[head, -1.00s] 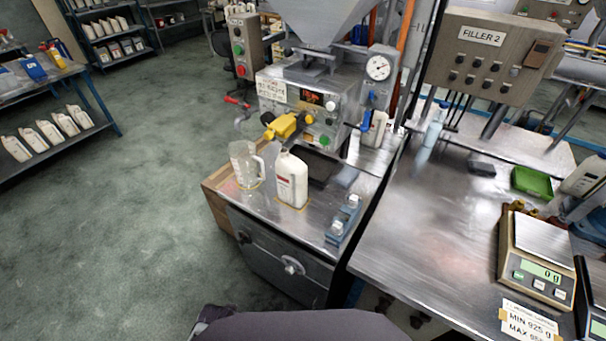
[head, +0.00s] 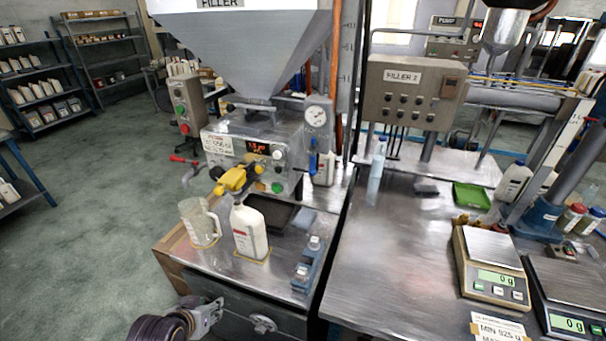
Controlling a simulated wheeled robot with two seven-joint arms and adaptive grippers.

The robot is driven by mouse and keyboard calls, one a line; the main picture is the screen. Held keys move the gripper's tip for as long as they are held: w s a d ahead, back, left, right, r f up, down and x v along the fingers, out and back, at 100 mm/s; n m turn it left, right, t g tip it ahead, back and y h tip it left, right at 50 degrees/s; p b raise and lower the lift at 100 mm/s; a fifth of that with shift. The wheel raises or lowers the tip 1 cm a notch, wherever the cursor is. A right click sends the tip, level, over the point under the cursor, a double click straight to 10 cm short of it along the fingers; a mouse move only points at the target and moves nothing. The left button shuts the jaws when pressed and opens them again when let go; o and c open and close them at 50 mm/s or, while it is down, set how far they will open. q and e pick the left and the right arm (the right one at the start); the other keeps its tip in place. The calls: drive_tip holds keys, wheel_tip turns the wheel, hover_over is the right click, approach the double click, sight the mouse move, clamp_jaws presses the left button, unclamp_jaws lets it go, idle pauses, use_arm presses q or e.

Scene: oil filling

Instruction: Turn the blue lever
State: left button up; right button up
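The blue lever (head: 312,160) hangs upright below the round pressure gauge (head: 317,117), on the right side of the filler machine (head: 255,145). My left gripper (head: 212,315) is at the bottom of the head view, in front of the machine's lower cabinet. It is well below the lever and to its left, touching nothing that I can see. Its fingers are too small and turned to show whether they are open. My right gripper is not in view.
A clear jug (head: 200,222) and a white bottle (head: 249,230) stand on the machine's steel top, below the yellow nozzle (head: 236,178). A blue holder (head: 306,268) lies to their right. The steel table (head: 390,240) carries scales at the right.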

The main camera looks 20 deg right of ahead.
use_arm(q)
drive_tip(key=w+d+r+m+t+h, duration=0.1)
drive_tip(key=w+d+r+t+h, duration=0.1)
drive_tip(key=w+d+r, duration=0.5)
drive_tip(key=w+d+r+m+t+h, duration=0.1)
drive_tip(key=d+r+t+h, duration=0.15)
drive_tip(key=d+r, duration=0.6)
drive_tip(key=m+t+h, duration=0.1)
drive_tip(key=m+h, duration=0.3)
drive_tip(key=h, duration=0.2)
approach(311, 158)
drive_tip(key=shift+v, duration=2.2)
drive_tip(key=shift+w+d, duration=0.1)
drive_tip(key=shift+d, duration=0.05)
drive_tip(key=shift+p+x, duration=1.35)
drive_tip(key=shift+x, duration=5.4)
